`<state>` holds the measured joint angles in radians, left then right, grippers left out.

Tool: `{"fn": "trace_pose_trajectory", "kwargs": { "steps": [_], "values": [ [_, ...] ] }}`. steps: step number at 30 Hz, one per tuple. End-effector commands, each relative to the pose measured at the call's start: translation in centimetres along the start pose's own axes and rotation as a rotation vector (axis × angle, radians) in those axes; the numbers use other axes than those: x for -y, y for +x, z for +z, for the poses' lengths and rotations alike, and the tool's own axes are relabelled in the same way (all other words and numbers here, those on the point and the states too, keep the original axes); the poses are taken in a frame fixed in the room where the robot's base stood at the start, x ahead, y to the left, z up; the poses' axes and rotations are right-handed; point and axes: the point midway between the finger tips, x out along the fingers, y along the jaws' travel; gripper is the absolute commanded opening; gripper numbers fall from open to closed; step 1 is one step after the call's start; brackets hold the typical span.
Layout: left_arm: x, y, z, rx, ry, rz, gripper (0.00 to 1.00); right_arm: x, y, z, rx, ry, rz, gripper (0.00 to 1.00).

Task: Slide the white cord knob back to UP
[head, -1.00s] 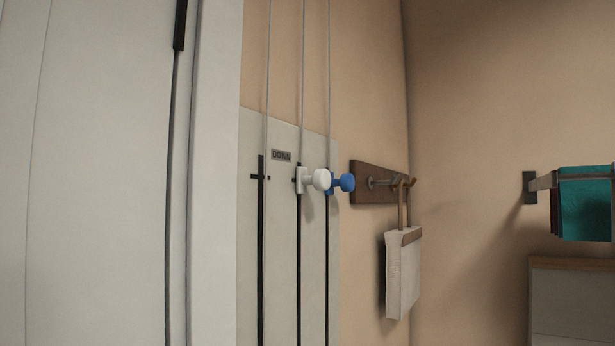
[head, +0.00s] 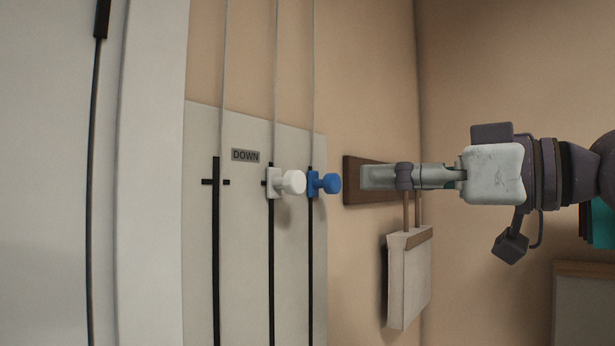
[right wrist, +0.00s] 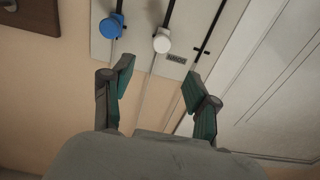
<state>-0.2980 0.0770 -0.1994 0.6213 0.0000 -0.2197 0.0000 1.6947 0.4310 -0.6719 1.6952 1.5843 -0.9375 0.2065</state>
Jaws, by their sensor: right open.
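The white cord knob (head: 293,182) sits near the top of the middle slot on the pale wall panel (head: 240,270), just right of the DOWN label (head: 245,155). In the right wrist view the white knob (right wrist: 162,42) lies ahead of the fingers, between their lines. My right gripper (head: 368,178) comes in from the right, level with the knobs and apart from them. In the right wrist view the right gripper (right wrist: 157,88) is open with nothing between its fingers. My left gripper is not in view.
A blue knob (head: 328,183) sits close right of the white one, also at the right wrist view's upper left (right wrist: 112,27). A wooden hook rail (head: 350,182) with a hanging pale bag (head: 410,280) is behind my right gripper. A white door (head: 50,200) stands left.

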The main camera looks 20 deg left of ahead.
Motion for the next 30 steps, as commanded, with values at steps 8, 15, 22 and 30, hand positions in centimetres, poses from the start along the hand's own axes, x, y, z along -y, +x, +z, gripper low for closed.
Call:
{"fn": "trace_pose_trajectory", "kwargs": {
  "steps": [8, 15, 22, 30],
  "values": [
    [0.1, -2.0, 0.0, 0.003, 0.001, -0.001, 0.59, 0.2, 3.9, -0.5, 0.004, 0.001, -0.004, 0.59],
    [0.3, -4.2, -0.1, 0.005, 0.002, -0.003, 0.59, 0.2, 9.1, -0.5, 0.002, 0.001, -0.005, 0.59],
    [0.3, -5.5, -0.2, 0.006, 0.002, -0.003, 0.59, 0.1, 12.6, -0.4, 0.000, 0.000, -0.003, 0.59],
    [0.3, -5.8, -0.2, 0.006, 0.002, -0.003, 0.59, 0.1, 13.7, -0.1, -0.001, -0.001, -0.002, 0.59]
  ]
}}
